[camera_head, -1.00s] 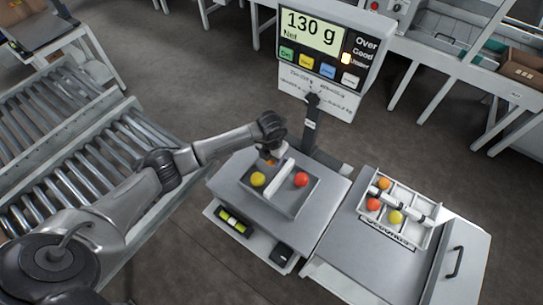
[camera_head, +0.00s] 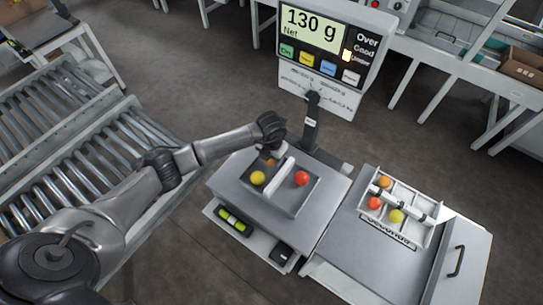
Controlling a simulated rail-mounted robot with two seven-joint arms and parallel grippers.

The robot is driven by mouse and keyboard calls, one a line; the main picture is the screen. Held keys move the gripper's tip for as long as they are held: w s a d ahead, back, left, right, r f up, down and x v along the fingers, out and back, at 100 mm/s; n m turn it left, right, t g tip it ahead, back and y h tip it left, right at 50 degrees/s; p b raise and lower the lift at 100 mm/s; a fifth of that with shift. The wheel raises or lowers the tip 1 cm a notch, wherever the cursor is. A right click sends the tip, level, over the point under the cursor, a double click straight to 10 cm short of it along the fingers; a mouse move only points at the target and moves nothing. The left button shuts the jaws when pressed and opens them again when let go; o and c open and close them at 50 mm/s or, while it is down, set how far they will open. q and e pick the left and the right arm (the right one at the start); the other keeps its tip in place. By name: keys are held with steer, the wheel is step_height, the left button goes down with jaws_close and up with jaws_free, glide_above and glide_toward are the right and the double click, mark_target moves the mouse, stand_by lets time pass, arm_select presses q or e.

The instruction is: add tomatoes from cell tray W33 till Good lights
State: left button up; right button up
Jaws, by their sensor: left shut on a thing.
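A grey weighing tray (camera_head: 296,211) with a white divider sits on the scale. A yellow tomato (camera_head: 258,178) lies left of the divider and a red tomato (camera_head: 302,178) right of it. My left gripper (camera_head: 272,159) is over the tray's back left part, shut on an orange tomato (camera_head: 270,162) that it partly hides. The scale display (camera_head: 313,29) reads 130 g Net; the lit lamp (camera_head: 347,55) appears to be the one beside Under. The white cell tray (camera_head: 433,236) at right holds an orange, a red and a yellow tomato. No W33 mark is readable. My right gripper is out of view.
A dark post (camera_head: 310,125) stands behind the weighing tray. A label reading Seconds (camera_head: 388,232) is at the cell tray's front. A roller conveyor (camera_head: 100,160) runs at left. The grey top in front of the cell tray is clear.

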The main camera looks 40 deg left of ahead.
arm_select(q)
steer(key=shift+f, duration=0.15)
stand_by(0.3)
steer(key=o, duration=0.8)
steer(key=c, duration=0.3)
steer(key=shift+c, duration=0.2)
steer(key=shift+r+p, duration=3)
steer(key=shift+r, duration=0.55)
